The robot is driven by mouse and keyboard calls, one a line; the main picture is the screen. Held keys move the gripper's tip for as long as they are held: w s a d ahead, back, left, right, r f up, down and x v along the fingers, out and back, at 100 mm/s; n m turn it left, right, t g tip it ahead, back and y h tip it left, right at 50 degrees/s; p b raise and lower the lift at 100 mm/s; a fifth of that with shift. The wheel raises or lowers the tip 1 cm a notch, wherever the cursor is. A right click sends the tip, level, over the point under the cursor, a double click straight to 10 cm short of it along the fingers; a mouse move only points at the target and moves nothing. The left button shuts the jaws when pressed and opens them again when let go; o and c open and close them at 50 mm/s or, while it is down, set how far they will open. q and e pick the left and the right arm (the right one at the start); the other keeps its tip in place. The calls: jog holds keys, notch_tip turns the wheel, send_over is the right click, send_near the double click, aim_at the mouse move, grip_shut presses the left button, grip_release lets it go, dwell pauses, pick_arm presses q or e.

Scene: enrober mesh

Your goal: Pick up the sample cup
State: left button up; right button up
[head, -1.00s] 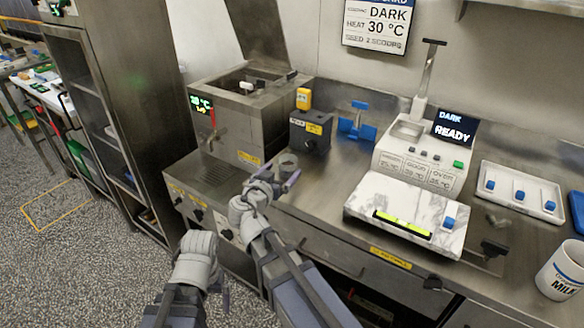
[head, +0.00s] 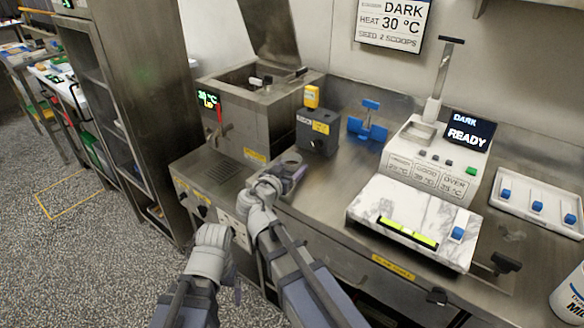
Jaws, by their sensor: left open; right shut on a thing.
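The sample cup, apparently the small grey cup (head: 291,159), is at the counter's front left, beside the steel tank machine. My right gripper (head: 296,174) is shut on it, with a purplish finger showing at its right side. The wrist hides part of the cup, and I cannot tell whether it touches the counter. My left gripper (head: 238,292) is open and empty, low in front of the counter, mostly hidden behind its own wrist.
The steel tank machine (head: 258,118) with a tap stands behind left. A black box (head: 318,132) and blue stand (head: 368,128) are behind the cup. A marble-topped unit (head: 415,217) and a white tray (head: 535,205) stand to the right. Bare counter lies between.

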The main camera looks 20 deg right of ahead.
jog(key=c, duration=0.6)
